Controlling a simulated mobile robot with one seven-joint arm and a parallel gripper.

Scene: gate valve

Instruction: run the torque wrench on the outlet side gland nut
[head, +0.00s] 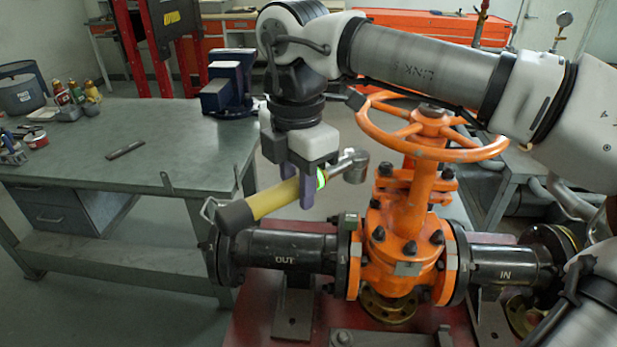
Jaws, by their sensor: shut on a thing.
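My gripper (295,188) is shut on the torque wrench (275,199), around its yellow shaft. The wrench has a dark grip at lower left and a metal socket head (355,170) at upper right. It is held in the air, tilted, above the black pipe marked OUT. The orange gate valve (402,215) stands right of the gripper. The outlet side gland nut (386,168) appears on the valve's left, under the handwheel. The socket head is just left of it in the picture; depth between them cannot be told.
The orange handwheel (375,127) overhangs the gland area. The outlet pipe (290,250) runs below the wrench, and the IN pipe (505,265) is at right. A grey workbench (180,155) with a blue vise (228,85) stands at left. Bonnet bolts (409,248) ring the valve below.

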